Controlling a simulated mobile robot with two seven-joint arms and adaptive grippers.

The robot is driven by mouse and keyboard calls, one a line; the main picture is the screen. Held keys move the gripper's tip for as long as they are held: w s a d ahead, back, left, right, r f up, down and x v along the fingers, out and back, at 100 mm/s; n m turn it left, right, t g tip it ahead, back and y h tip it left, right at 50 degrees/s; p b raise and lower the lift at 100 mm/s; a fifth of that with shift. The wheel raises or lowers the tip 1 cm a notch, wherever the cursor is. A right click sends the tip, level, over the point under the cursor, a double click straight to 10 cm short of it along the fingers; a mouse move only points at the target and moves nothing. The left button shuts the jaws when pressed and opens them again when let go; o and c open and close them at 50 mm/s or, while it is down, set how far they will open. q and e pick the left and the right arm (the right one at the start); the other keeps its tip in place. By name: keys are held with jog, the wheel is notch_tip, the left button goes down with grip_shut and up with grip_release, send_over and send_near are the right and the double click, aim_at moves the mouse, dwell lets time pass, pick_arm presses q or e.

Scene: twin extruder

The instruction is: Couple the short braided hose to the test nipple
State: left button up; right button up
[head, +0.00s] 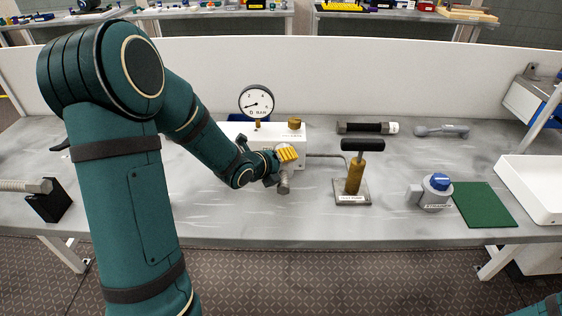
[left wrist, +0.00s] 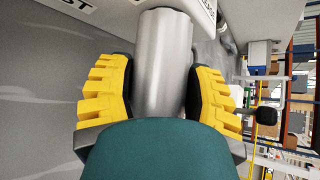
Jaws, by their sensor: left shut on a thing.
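My left gripper (head: 287,155) reaches in front of the white test block with the dial gauge (head: 256,100). In the left wrist view its two yellow ridged fingers (left wrist: 163,90) are shut on a smooth grey metal cylinder (left wrist: 163,60). In the head view a grey fitting (head: 284,184) shows just below the fingers. I cannot tell whether the cylinder is the hose's end or whether it touches the test nipple, which I cannot make out. A light grey ribbed hose (head: 22,186) rests on a black holder at the far left. My right gripper is out of view.
A hand pump (head: 355,172) stands right of the test block, joined by a thin pipe. Further right are a grey device with a blue cap (head: 437,190), a green mat (head: 485,205) and a white tray (head: 540,180). A black cylinder (head: 362,128) and grey tool (head: 441,131) lie behind.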

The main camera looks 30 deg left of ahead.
aim_at(280, 185)
pick_arm(q)
jog(key=shift+c, duration=0.9)
jog(key=shift+s+d+b, duration=0.4)
jog(key=shift+s, duration=0.25)
jog(key=shift+s+d+b, duration=0.35)
jog(key=shift+s+b, duration=0.05)
jog(key=shift+s, duration=0.25)
jog(key=shift+s+d, duration=0.5)
jog(key=shift+s, duration=0.3)
jog(key=shift+s+d, duration=0.5)
jog(key=shift+s, duration=0.3)
jog(key=shift+s+d, duration=0.5)
jog(key=shift+s, duration=0.3)
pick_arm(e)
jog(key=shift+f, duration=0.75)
